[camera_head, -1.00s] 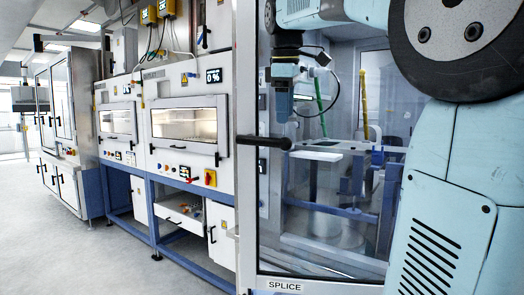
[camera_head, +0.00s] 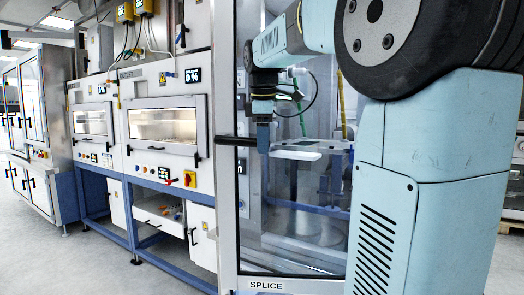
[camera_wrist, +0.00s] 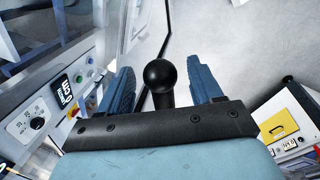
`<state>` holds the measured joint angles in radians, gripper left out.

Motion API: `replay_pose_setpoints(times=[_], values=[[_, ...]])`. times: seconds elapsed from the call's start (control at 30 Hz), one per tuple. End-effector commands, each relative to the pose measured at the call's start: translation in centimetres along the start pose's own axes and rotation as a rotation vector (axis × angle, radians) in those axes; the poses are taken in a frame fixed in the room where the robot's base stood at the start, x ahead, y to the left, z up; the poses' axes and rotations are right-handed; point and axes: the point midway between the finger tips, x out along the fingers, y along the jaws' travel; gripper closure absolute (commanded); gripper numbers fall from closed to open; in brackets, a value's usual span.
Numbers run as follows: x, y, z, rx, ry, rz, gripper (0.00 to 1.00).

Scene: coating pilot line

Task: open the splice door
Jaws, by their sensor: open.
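The splice door (camera_head: 227,225) is a glazed panel in a grey metal frame, with a SPLICE label at its bottom edge, and it looks shut. Its black bar handle (camera_head: 233,141) sticks out sideways near the frame's left side. My gripper (camera_head: 263,140) points down at the handle's right end in the head view and hides that end. In the wrist view, the handle's round black end (camera_wrist: 160,75) sits between my two blue fingers (camera_wrist: 163,85). The fingers are open, with a visible gap on each side of the handle.
Cabinets with lit windows (camera_head: 163,125) line the wall to the left, with a red-and-yellow switch (camera_head: 190,179) and an open drawer (camera_head: 160,212). Grey floor (camera_head: 95,265) is clear in front of them. A white cabinet with a yellow panel (camera_wrist: 284,128) shows at the wrist view's right.

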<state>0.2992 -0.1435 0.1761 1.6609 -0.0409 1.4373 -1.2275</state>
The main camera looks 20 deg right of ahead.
Motion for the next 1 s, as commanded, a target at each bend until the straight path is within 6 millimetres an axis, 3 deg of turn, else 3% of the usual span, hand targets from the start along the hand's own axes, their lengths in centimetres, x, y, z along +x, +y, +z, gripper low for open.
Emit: replay_pose_setpoints(times=[0.23, 0.63, 1.0], values=[[2.6, 0.0, 0.0, 0.001, 0.000, -0.001, 0.35], [3.1, 0.0, 0.1, 0.001, 0.000, 0.000, 0.36], [3.0, 0.0, 0.1, 0.002, 0.000, 0.000, 0.71]])
